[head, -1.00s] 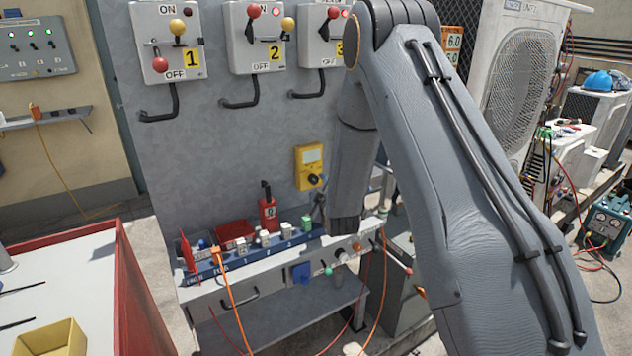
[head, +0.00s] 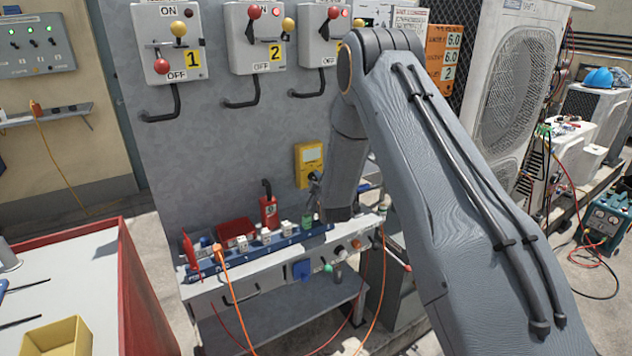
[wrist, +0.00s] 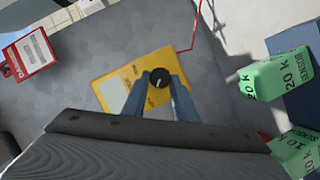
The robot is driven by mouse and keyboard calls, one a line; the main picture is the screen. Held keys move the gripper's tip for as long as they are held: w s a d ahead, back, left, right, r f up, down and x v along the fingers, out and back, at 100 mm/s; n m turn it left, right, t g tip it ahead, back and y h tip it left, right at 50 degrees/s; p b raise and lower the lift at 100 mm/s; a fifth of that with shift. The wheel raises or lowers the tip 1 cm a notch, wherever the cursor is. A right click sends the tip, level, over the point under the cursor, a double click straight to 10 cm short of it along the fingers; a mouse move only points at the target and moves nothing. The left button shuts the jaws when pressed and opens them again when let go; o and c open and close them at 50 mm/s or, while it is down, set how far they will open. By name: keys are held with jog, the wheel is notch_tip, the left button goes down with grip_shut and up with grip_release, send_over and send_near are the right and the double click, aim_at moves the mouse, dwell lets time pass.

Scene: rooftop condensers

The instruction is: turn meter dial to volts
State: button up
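The yellow meter (head: 308,158) hangs on the grey panel. In the wrist view the meter (wrist: 135,80) shows its pale display at left and its round black dial (wrist: 158,78) with a white pointer mark. My gripper (wrist: 159,84) is open, its two blue-grey fingers on either side of the dial. I cannot tell whether they touch it. In the head view my gripper (head: 315,187) is at the meter's lower part and hides the dial there. The dial's markings are too small to read.
Below the meter a blue rail (head: 240,257) on the bench holds several small blocks and a red tagged item (head: 269,211). Green sensor blocks (wrist: 280,75) show close at right in the wrist view. Switch boxes (head: 172,45) with levers are above. A red cart (head: 140,290) stands at left.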

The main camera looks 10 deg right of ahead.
jog(key=shift+c, duration=0.3)
jog(key=m, duration=0.1)
jog(key=m+g+y+b, duration=0.1)
jog(key=m, duration=0.1)
jog(key=shift+d+r+b, duration=0.15)
jog(key=shift+d+b, duration=0.05)
jog(key=shift+b, duration=0.1)
jog(key=shift+w+d+r+m+g+y, duration=0.1)
jog(key=shift+m+g+y, duration=0.2)
jog(key=shift+m+y, duration=0.35)
jog(key=shift+d+m+g+y, duration=0.1)
jog(key=shift+m+g+y, duration=0.25)
jog(key=shift+m, duration=0.6)
jog(key=o, duration=1.1)
jog(key=shift+c, duration=0.2)
jog(key=b+v, duration=0.2)
jog(key=v, duration=0.5)
jog(key=shift+s, duration=0.35)
jog(key=shift+s+d+r, duration=0.1)
jog(key=shift+d+r, duration=0.05)
